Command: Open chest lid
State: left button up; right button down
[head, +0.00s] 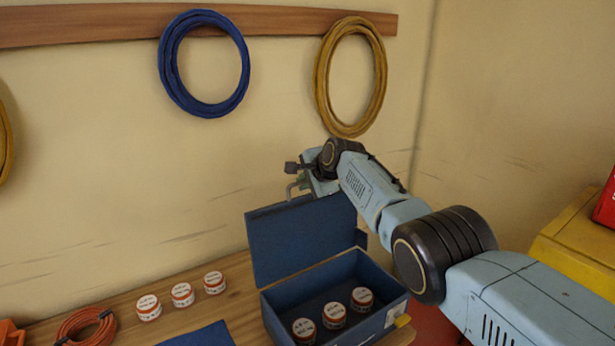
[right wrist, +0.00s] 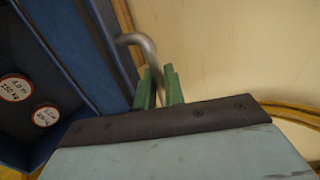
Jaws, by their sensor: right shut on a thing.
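The blue chest (head: 376,325) stands on the wooden bench, its lid (head: 292,240) raised and standing steeply upright at the back. Several red-and-white round tins sit inside; one tin (head: 334,315) is in the middle. My right gripper (head: 302,184) is at the top edge of the lid, shut on the metal lid handle (head: 292,190). In the right wrist view, the green fingers (right wrist: 159,88) are around the end of the bent grey handle (right wrist: 143,47), beside the blue lid (right wrist: 72,50). My left gripper is not in view.
More tins (head: 182,294) stand in a row left of the chest, near a coil of orange cord (head: 85,326) and a blue mat (head: 203,335). Blue (head: 204,62) and yellow (head: 350,75) hoses hang on the wall behind. A yellow cabinet (head: 578,235) is at right.

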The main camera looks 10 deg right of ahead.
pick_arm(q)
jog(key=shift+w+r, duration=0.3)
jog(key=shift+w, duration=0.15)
pick_arm(e)
jog(key=shift+w+a, duration=0.1)
jog(key=shift+w, duration=0.25)
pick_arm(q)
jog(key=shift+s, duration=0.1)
pick_arm(e)
jog(key=shift+f, duration=0.1)
jog(key=c, duration=1.6)
grip_release()
jog(key=shift+c, duration=0.2)
jog(key=shift+s+r, duration=0.1)
jog(key=shift+r, duration=0.1)
